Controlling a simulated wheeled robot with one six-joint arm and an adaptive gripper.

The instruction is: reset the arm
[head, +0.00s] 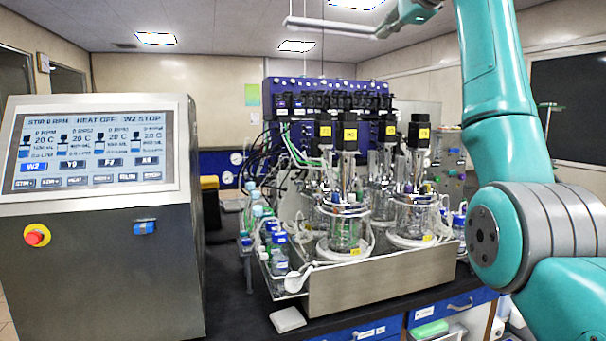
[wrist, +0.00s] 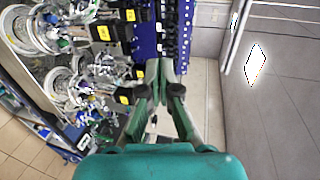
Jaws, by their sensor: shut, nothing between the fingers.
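My gripper (wrist: 160,92) shows in the wrist view, pointing away from the camera. The glass bioreactor vessels (head: 345,232) stand upright with black, yellow-labelled motors (head: 347,133) on top. In the wrist view the vessels (wrist: 40,32) appear sideways at the upper left.
A control console (head: 95,250) with a lit screen (head: 95,150) and a red emergency button (head: 37,235) stands at the left. A metal tray (head: 380,275) holds the vessels. A blue pump rack (head: 290,92) stands behind. A white pad (head: 287,319) lies in front.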

